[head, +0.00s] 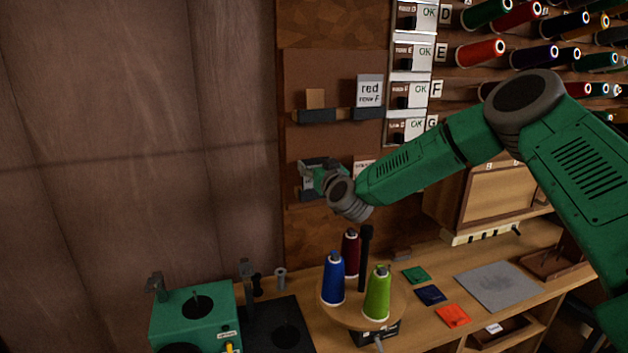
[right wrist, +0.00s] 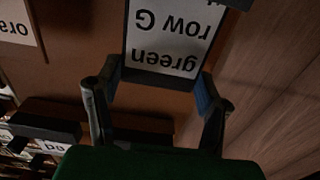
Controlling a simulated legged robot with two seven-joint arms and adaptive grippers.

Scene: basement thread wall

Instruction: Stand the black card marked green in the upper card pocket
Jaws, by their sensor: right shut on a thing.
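My right gripper (head: 318,172) is at the lower left part of the brown pocket board, and its jaws (right wrist: 160,80) are shut on the card (right wrist: 168,42). The card's pale face reads "green row G", upside down in the right wrist view, with a dark edge. Its far end is cut off by the frame, so I cannot tell whether it rests in a pocket. The upper left pocket (head: 316,116) has a small brown tab behind its dark lip and no card. My left gripper is not in view.
A "red row F" card (head: 369,90) stands in the upper right pocket. Another pale card (head: 363,167) is at the lower right, partly hidden. Below are a round stand with blue (head: 333,278), green (head: 377,293) and dark red spools. Thread spools fill the wall at right.

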